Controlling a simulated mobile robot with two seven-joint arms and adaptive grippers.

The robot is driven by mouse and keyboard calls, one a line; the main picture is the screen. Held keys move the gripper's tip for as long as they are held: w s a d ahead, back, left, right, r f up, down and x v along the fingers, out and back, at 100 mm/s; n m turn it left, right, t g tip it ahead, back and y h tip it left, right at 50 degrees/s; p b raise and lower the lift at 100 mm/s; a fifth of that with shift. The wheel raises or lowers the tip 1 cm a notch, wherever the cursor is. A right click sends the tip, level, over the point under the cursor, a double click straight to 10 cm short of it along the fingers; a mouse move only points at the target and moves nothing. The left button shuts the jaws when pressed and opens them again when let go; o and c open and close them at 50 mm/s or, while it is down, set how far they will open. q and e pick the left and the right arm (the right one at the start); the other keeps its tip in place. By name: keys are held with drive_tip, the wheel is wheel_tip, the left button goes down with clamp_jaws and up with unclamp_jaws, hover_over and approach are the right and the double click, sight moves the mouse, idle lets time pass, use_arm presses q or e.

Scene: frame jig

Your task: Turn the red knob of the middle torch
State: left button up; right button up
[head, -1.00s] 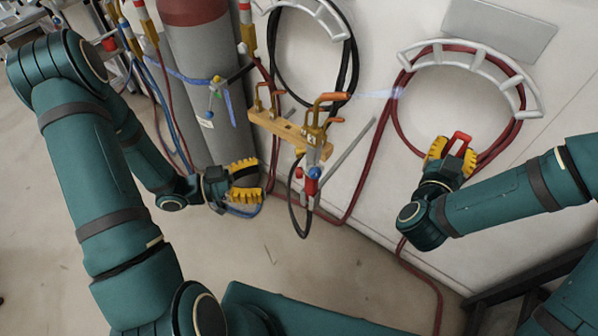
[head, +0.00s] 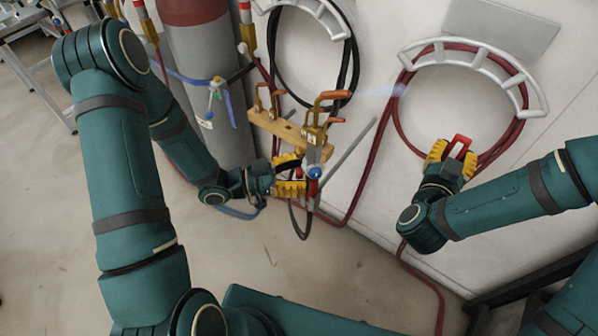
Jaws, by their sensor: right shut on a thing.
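The middle torch has a brass body (head: 315,140) and hangs at the wooden bar (head: 278,125). At its lower end are a blue knob (head: 315,172) and a red knob (head: 312,187). My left gripper (head: 298,176) is beside this lower end, on its left. Its yellow fingers are apart, with their tips close to the red knob; whether they touch it I cannot tell. My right gripper (head: 452,150) is shut on a red-handled thing (head: 460,143) in front of the right wall. A faint bluish streak (head: 380,92) shows to the right of the torch's top.
A black hose coil (head: 351,65) and a red hose coil (head: 397,110) hang on wall racks. A grey cylinder with a dark red top (head: 215,75) stands behind my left arm. Hoses hang below the torch and run along the floor. The floor in front (head: 300,265) is clear.

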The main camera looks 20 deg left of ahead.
sight(462, 142)
use_arm(q)
clamp_jaws()
use_arm(e)
drive_tip(key=shift+r, duration=0.2)
use_arm(q)
drive_tip(key=shift+n+p, duration=1.15)
drive_tip(key=shift+n, duration=0.55)
drive_tip(key=shift+n+p, duration=0.65)
drive_tip(key=shift+n, duration=0.45)
use_arm(e)
drive_tip(key=shift+r, duration=1.6)
use_arm(q)
drive_tip(key=shift+s, duration=0.1)
drive_tip(key=shift+o, duration=1)
unclamp_jaws()
